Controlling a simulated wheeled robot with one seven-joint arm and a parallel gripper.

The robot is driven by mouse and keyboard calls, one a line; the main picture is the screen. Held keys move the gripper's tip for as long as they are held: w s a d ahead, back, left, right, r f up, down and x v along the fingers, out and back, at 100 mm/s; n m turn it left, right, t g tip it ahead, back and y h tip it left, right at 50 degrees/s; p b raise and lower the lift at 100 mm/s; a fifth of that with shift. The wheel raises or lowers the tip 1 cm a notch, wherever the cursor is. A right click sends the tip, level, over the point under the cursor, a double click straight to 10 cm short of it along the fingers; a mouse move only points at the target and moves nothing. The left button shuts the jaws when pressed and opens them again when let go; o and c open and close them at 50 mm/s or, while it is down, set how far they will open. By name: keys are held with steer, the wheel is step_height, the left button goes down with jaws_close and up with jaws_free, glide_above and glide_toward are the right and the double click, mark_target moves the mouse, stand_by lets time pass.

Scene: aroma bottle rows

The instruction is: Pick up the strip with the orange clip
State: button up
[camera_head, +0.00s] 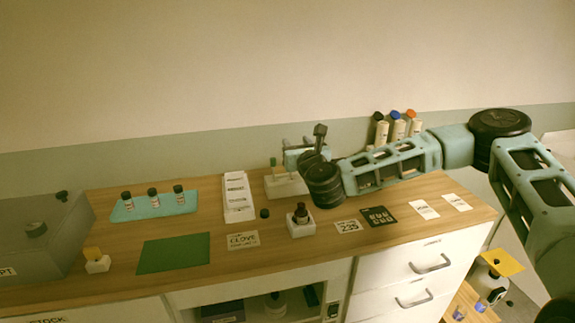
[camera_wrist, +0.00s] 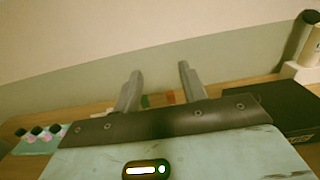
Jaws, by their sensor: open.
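My gripper (camera_head: 296,146) is open and empty, held above the back middle of the wooden counter. Its two fingers also show in the wrist view (camera_wrist: 158,85). Below it in the head view stands a white block (camera_head: 283,186) with a green-tipped upright piece (camera_head: 273,163); my gripper and arm hide part of this block. In the wrist view, small green (camera_wrist: 145,101) and orange-red (camera_wrist: 170,97) pieces show beyond and between the fingertips, apart from them. These may be strip clips, but they are too small and blurred to tell which is the orange clip.
A white tray (camera_head: 238,196) stands left of the block, and a dark bottle in a white holder (camera_head: 302,228) stands in front. Several capped bottles (camera_head: 396,127) stand at the back right. A teal mat (camera_head: 133,210) holds three bottles. A green mat (camera_head: 174,254) lies bare.

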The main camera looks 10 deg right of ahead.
step_height(320, 180, down, 7)
steer(key=p, duration=0.2)
steer(key=w+p, duration=0.1)
steer(key=w, duration=0.1)
steer(key=w+p, duration=0.1)
steer(key=w, duration=0.1)
steer(key=w+p, duration=0.1)
steer(key=w, duration=0.1)
steer(key=shift+w+f, duration=0.35)
steer(key=shift+w+d+f, duration=0.1)
steer(key=shift+w+f, duration=0.05)
steer(key=shift+w, duration=0.3)
jaws_close()
